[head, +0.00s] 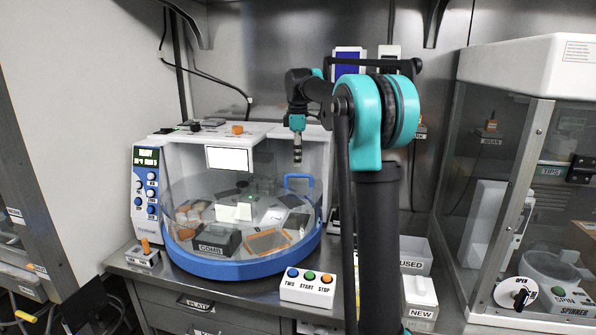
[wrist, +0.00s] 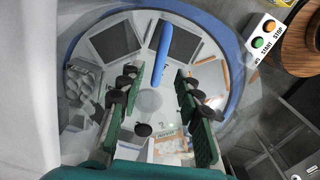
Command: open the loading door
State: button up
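The white benchtop machine (head: 150,190) has a clear curved door (head: 180,215) over a round deck, with a blue handle (head: 299,181) near its right side. I cannot tell for sure whether this door is fully shut. My gripper (head: 297,160) hangs pointing down above the handle and just left of it in the head view. In the wrist view my gripper (wrist: 156,76) is open and empty, its green fingers spread wide. The blue handle (wrist: 161,52) lies ahead, roughly centred between the fingertips, and does not look touched.
A button box (head: 307,287) with blue, green and orange buttons stands in front on the right. A glazed cabinet (head: 510,170) fills the right side. White boxes (head: 420,297) stand beside my arm.

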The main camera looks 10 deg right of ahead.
jog(key=shift+f, duration=2.4)
grip_shut()
